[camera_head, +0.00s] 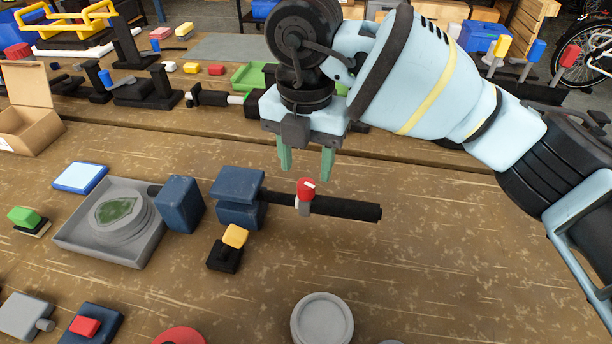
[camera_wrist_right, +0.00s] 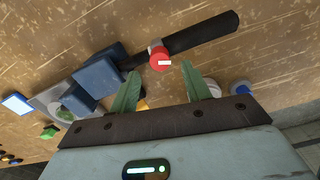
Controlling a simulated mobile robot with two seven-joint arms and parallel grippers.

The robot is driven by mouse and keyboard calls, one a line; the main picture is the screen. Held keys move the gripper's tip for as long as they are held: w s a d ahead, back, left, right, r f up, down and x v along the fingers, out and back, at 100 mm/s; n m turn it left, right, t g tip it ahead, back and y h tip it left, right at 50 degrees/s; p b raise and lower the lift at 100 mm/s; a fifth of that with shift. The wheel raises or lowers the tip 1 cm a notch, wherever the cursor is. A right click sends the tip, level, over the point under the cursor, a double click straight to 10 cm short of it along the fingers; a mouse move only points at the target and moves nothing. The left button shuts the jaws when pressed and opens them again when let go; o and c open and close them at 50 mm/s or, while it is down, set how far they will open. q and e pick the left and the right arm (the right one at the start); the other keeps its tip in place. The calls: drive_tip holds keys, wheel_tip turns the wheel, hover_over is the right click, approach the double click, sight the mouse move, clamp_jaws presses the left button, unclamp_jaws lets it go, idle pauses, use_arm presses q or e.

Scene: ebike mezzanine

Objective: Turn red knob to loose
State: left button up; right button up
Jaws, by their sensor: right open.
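The red knob (camera_head: 307,189) sits on a grey collar around a black rod that sticks out to the right from a dark blue block (camera_head: 238,190). The knob has a white mark on its top. In the right wrist view the red knob (camera_wrist_right: 159,58) lies beyond the fingertips, between them to the left of centre. My right gripper (camera_head: 306,165) is open and empty, pointing down above and behind the knob, apart from it. Its green fingers (camera_wrist_right: 165,85) also show in the right wrist view. My left gripper is not in view.
A grey tray (camera_head: 72,238) with a round grey piece stands left of the blue blocks. A grey round disc (camera_head: 322,318) lies near the front. The table to the right is clear.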

sight(306, 184)
drive_tip(key=shift+f, duration=2.2)
drive_tip(key=c, duration=1)
